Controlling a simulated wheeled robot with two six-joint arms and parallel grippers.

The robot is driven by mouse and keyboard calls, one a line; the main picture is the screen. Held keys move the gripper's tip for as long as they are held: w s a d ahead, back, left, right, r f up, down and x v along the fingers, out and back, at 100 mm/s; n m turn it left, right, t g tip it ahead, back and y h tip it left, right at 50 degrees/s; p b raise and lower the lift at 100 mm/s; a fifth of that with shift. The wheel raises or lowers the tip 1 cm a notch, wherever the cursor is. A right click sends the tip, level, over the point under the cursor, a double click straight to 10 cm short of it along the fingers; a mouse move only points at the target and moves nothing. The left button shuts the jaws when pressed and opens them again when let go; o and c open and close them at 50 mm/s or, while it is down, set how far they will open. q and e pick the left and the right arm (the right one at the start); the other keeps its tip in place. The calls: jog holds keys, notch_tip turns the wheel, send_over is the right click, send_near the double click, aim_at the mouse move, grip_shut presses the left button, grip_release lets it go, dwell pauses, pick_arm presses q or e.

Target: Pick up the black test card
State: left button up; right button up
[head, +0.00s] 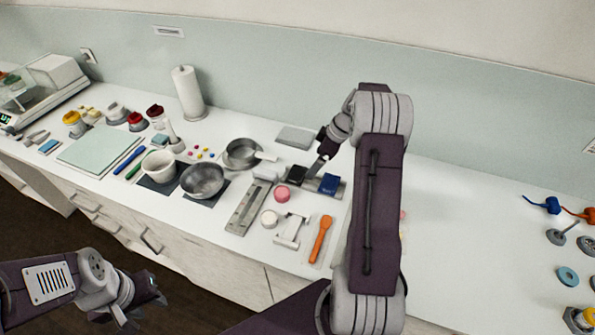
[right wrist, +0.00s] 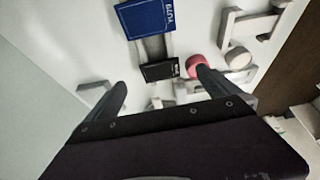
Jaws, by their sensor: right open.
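The black test card (head: 296,174) lies near the back middle of the counter, on a grey strip beside a blue card (head: 329,183). In the right wrist view the black card (right wrist: 160,70) has small pale print at one end, and the blue card (right wrist: 147,18) lies beyond it. My right gripper (head: 319,165) is just above and behind the black card in the head view. Its jaws (right wrist: 161,80) are open and empty, with the card between and beyond the fingertips. My left gripper (head: 145,302) is open and empty, low in front of the counter.
A pink round piece (head: 282,194) lies close to the black card, and a white round piece (head: 269,218) is nearer the front. An orange spatula (head: 320,239) lies near the front edge.

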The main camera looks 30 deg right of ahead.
aim_at(297, 175)
jog(key=p+x, duration=0.2)
jog(key=x, duration=0.2)
jog(key=shift+f, duration=0.1)
jog(key=p+x, duration=0.1)
jog(key=x, duration=0.3)
jog(key=shift+w, duration=0.15)
jog(key=shift+w+f, duration=0.1)
jog(key=shift+f, duration=0.1)
jog(key=shift+f+b, duration=0.25)
jog(key=shift+b, duration=0.2)
dwell(0.5)
